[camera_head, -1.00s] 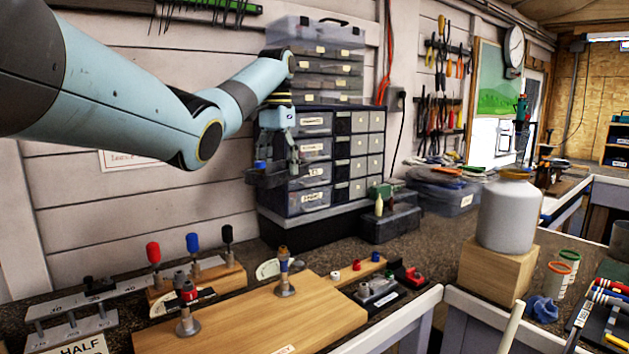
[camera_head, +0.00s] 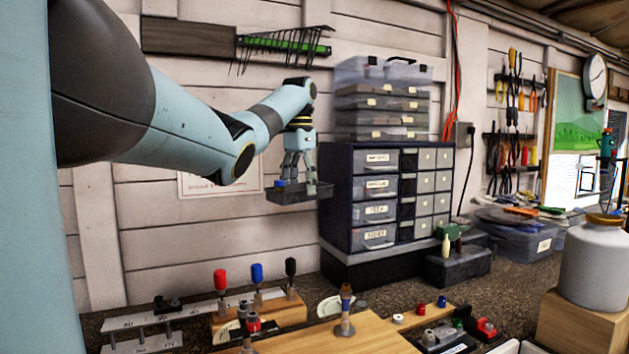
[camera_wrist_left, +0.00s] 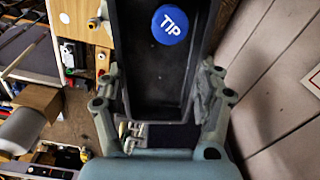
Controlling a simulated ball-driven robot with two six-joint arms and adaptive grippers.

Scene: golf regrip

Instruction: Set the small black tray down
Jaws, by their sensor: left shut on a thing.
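The small black tray (camera_head: 290,196) hangs in the air in front of the white plank wall, left of the drawer cabinet. My left gripper (camera_head: 301,183) is shut on the tray from above. In the left wrist view the tray (camera_wrist_left: 158,75) runs up between the fingers of the left gripper (camera_wrist_left: 160,100). A round blue piece marked TIP (camera_wrist_left: 170,25) lies in the tray; its blue edge also shows in the head view (camera_head: 281,184). The far end of the tray is cut off in the wrist view. My right gripper is not in view.
The drawer cabinet (camera_head: 392,196) stands on the bench right of the tray. Below are red, blue and black-handled tools (camera_head: 257,275) in a wooden stand and a wooden board (camera_head: 375,335). A white jar (camera_head: 592,268) stands at right. Some speckled bench (camera_head: 375,290) is bare before the cabinet.

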